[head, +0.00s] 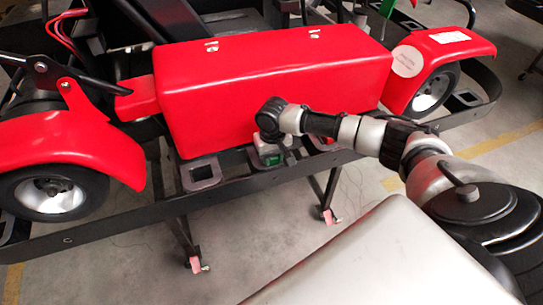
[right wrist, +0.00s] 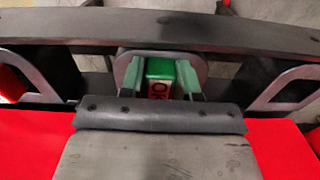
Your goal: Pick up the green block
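In the head view the green block (head: 272,160) is small and partly covered by my gripper, below the red box. My right gripper (right wrist: 159,80) reaches down over it, with one finger on each side of the block. A narrow gap shows between the left finger and the block; contact on the right is unclear. In the head view my right gripper (head: 270,147) is against the rail. My left gripper is out of view.
The red box body (head: 270,85) of the kart stands right behind the gripper. Red fenders with wheels flank it. Another empty bracket (head: 201,173) is on the rail to the left. Stand legs (head: 190,240) go down to the concrete floor.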

